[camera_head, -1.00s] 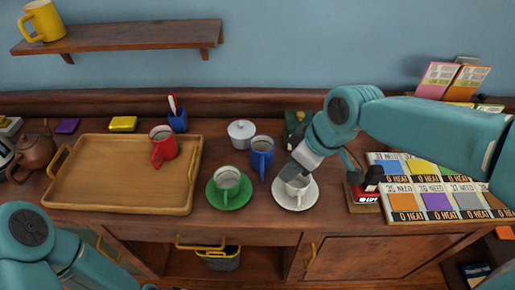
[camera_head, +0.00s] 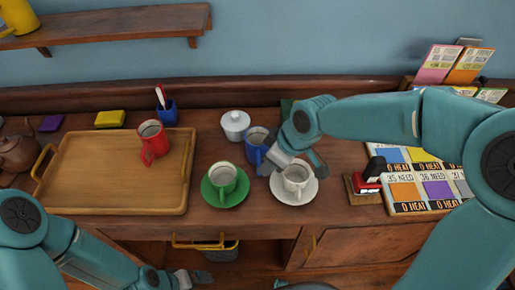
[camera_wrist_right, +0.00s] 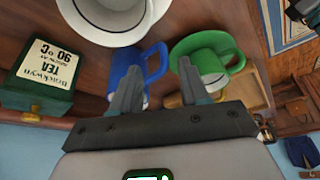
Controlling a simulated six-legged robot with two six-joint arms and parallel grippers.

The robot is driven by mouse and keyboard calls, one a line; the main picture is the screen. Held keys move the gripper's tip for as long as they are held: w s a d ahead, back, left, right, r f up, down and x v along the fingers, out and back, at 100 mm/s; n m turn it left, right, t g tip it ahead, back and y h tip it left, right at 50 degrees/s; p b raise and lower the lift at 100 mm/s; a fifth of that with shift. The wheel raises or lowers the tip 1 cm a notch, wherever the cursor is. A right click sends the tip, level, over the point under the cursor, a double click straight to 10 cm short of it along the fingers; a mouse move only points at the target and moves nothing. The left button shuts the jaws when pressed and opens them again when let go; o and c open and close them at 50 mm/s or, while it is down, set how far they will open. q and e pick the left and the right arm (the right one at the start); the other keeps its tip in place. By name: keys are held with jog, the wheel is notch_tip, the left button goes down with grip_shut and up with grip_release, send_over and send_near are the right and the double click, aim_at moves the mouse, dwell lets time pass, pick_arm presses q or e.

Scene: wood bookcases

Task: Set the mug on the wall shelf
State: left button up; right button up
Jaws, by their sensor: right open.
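A blue mug (camera_head: 256,146) stands on the counter behind the green and white cups. It also shows in the right wrist view (camera_wrist_right: 153,62), with one finger in front of it. My right gripper (camera_head: 292,164) is open and empty, close beside the blue mug and above the back of the white cup (camera_head: 297,177). I cannot tell whether it touches either. The wooden wall shelf (camera_head: 120,26) is at upper left, with a yellow mug (camera_head: 18,14) at its left end, cut off by the frame. My left gripper (camera_head: 195,280) is low at the bottom edge; its jaw state is unclear.
A red mug (camera_head: 153,141) stands on the wooden tray (camera_head: 95,165). A green cup (camera_head: 223,176) sits on a green saucer. A red stamp (camera_head: 367,178) and packets lie right.

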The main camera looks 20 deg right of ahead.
aim_at(258, 154)
jog(key=shift+f, duration=0.3)
jog(key=w+f, duration=0.1)
jog(key=w+a+f, duration=0.1)
jog(key=f, duration=0.1)
jog(key=a+f, duration=0.1)
jog(key=shift+w+f, duration=0.3)
jog(key=shift+w, duration=0.1)
grip_shut()
